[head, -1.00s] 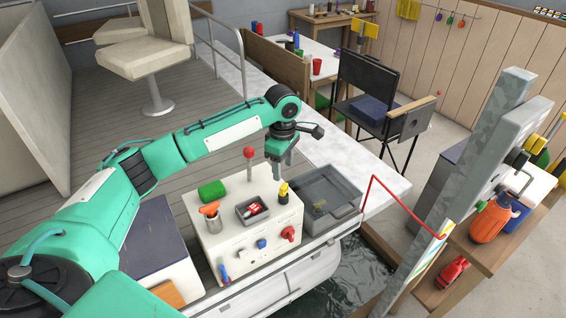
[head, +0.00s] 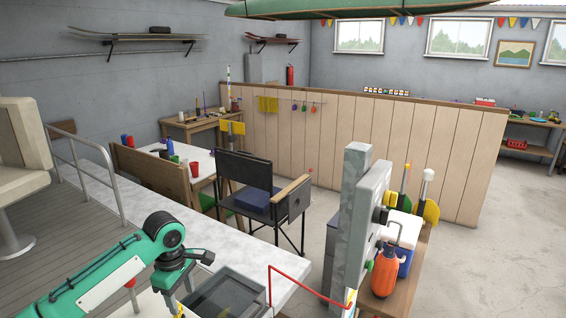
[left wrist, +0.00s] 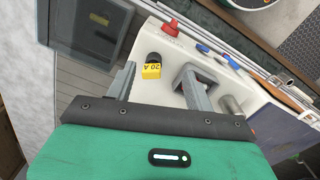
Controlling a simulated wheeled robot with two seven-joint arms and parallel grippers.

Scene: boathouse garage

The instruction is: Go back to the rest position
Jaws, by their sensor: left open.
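My left arm comes in from the lower left in the head view. Its gripper (head: 178,294) points down over the white console, near the bottom edge. In the left wrist view the same gripper (left wrist: 156,72) is open, with a finger on each side and nothing clamped. A yellow and black fuse marked 20 A (left wrist: 152,70) stands on the white console (left wrist: 215,72), showing between the fingers and apart from them. My right gripper is in neither view.
A red knob (left wrist: 170,27) and a dark-lidded box (left wrist: 90,25) are near the fuse. A red bent rod (head: 300,283) and a grey post (head: 347,220) stand right of my arm. A black chair (head: 255,195) and wooden partition (head: 400,150) are beyond.

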